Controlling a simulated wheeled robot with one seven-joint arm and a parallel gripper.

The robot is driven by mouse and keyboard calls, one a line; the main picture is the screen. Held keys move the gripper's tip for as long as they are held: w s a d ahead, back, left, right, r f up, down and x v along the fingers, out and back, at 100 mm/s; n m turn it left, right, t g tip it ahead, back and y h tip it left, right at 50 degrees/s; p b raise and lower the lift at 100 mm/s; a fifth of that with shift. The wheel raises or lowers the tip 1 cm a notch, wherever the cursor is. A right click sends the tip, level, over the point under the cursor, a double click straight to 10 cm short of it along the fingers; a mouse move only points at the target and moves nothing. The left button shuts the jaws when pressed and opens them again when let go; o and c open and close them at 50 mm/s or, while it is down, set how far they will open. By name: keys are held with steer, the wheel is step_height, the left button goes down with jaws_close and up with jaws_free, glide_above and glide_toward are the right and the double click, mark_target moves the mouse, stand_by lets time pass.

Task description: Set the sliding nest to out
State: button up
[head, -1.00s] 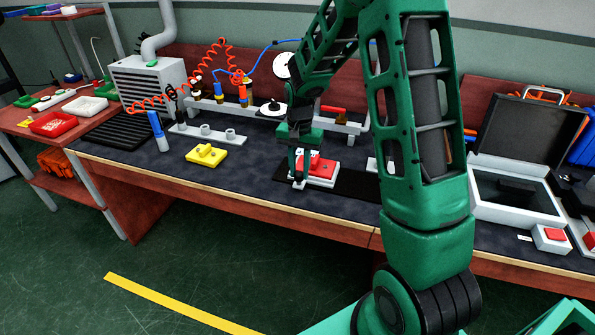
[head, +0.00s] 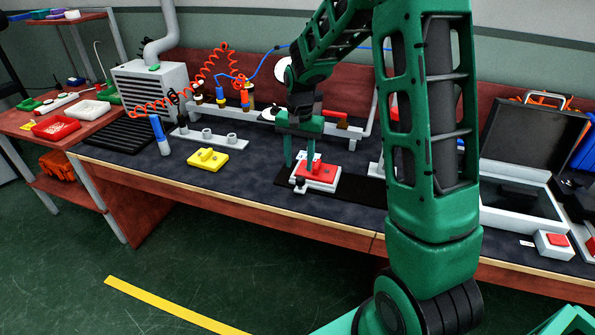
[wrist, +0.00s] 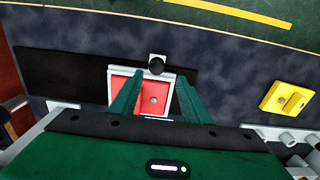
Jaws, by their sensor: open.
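The sliding nest (head: 325,184) is a white square tray with a red piece (head: 318,170) in it. It sits on a black track (head: 360,188), nearer the track's left end in the head view. A black knob (head: 299,182) stands on a white tab at its front edge. In the wrist view the nest (wrist: 111,90) and knob (wrist: 156,65) show at the centre. My gripper (head: 300,160) is open and empty, above the nest and behind the knob, with its fingers apart. In the wrist view my gripper (wrist: 160,80) partly hides the nest's rear.
A yellow block (head: 208,160) lies to the left, in front of a grey rail with sockets (head: 207,134). An open case (head: 515,208) and a red-button box (head: 553,243) stand to the right. The bench front edge is clear.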

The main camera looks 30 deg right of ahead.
step_height(320, 180, up, 6)
steer(key=shift+f, duration=0.25)
stand_by(0.4)
steer(key=s+d+r+n, duration=0.1)
steer(key=s+d+r, duration=0.2)
steer(key=s, duration=0.5)
steer(key=s+d+r, duration=0.3)
steer(key=s, duration=0.5)
steer(key=s+f+n, duration=0.1)
steer(key=s, duration=1.8)
steer(key=shift+f+n, duration=0.15)
steer(key=shift+n, duration=0.25)
steer(key=shift+a, duration=0.1)
